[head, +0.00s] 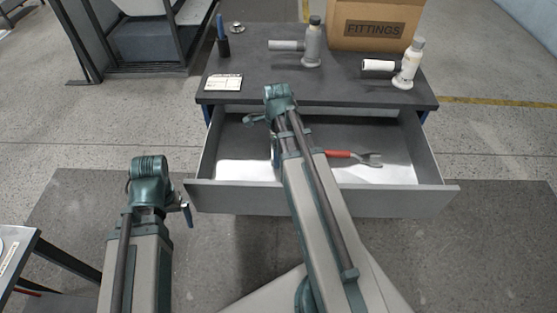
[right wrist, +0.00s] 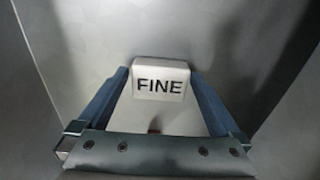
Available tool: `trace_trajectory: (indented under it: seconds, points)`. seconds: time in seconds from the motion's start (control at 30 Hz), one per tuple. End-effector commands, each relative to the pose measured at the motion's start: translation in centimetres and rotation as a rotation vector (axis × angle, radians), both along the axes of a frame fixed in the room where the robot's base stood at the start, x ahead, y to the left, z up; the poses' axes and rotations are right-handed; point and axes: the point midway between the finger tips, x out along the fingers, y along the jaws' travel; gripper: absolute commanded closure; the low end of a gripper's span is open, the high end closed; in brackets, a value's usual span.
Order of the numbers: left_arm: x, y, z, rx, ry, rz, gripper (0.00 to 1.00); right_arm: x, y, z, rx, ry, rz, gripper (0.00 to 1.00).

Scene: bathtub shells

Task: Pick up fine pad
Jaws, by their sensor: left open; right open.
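The fine pad (right wrist: 160,98) is a pale block with the dark word FINE on its face. In the right wrist view it sits between the two blue fingers of my right gripper (right wrist: 160,74), near their tips. The fingers are open, with small gaps at the pad's sides. In the head view my right arm reaches into the open drawer (head: 400,201); it hides the pad and most of that gripper. My left gripper (head: 187,213) is open, to the left of the drawer; only part of it shows, and I see nothing held.
A red-handled tool (head: 341,154) lies in the drawer, right of my arm.

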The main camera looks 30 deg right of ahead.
Motion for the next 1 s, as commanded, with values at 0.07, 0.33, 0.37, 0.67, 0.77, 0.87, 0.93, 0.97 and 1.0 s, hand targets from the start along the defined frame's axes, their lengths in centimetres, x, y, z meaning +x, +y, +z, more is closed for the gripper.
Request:
trace_trajectory:
  seconds: [0.07,0.33,0.37,0.67,0.77,0.87,0.93,0.97,1.0]
  points:
    - [0.00,0.00,-0.85,0.000,0.000,0.000,0.00,0.00,0.01,-0.85,0.000,0.000,0.000,0.00]
    - [0.00,0.00,-0.63,0.000,0.000,0.000,0.00,0.00,0.01,-0.63,0.000,0.000,0.000,0.05]
    - [0.00,0.00,-0.63,0.000,0.000,0.000,0.00,0.00,0.01,-0.63,0.000,0.000,0.000,0.11]
    - [0.00,0.00,-0.63,0.000,0.000,0.000,0.00,0.00,0.01,-0.64,0.000,0.000,0.000,0.65]
    - [0.00,0.00,-0.63,0.000,0.000,0.000,0.00,0.00,0.01,-0.64,0.000,0.000,0.000,0.73]
    - [0.00,0.00,-0.63,0.000,0.000,0.000,0.00,0.00,0.01,-0.64,0.000,0.000,0.000,0.73]
    - [0.00,0.00,-0.60,0.000,0.000,0.000,0.00,0.00,0.01,-0.60,0.000,0.000,0.000,0.74]
    - [0.00,0.00,-0.56,0.000,0.000,0.000,0.00,0.00,0.01,-0.56,0.000,0.000,0.000,0.74]
    - [0.00,0.00,-0.46,0.000,0.000,0.000,0.00,0.00,0.01,-0.46,0.000,0.000,0.000,0.74]
